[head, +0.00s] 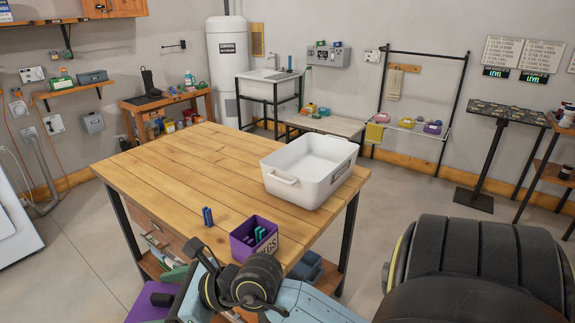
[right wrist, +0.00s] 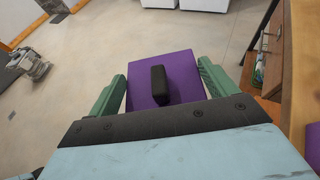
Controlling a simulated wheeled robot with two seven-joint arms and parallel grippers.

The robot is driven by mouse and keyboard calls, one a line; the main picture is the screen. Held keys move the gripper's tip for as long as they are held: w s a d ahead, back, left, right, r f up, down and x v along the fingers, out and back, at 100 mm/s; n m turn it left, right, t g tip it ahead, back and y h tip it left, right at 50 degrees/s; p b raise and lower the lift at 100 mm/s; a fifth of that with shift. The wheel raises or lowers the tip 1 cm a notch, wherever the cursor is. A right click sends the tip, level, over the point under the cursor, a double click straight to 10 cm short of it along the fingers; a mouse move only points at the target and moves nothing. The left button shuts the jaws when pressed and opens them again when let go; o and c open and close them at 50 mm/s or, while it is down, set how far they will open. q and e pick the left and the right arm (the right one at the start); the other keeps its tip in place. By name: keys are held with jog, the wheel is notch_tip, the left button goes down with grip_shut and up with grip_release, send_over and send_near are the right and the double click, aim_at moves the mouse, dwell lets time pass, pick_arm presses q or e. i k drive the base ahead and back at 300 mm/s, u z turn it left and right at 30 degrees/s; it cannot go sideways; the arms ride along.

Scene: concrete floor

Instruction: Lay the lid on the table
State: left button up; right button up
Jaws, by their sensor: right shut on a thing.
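The purple lid (right wrist: 180,65) with a black handle (right wrist: 159,85) is between the green fingers of my right gripper (right wrist: 162,72), which is shut on it. In the head view the lid (head: 148,303) shows at the bottom left, off the front edge of the wooden table (head: 190,160), over the floor side. My right gripper (head: 172,276) is partly hidden by its own arm there. A purple box (head: 243,245) with pegs in it stands open on the table's near corner. My left gripper is not in view.
A white tub (head: 308,172) stands on the table's right part. A blue peg (head: 207,216) stands upright near the front edge, left of the box. The table's left and middle are clear.

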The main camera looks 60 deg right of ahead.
aim_at(283, 221)
jog(key=z, duration=1.6)
jog(key=i, duration=1)
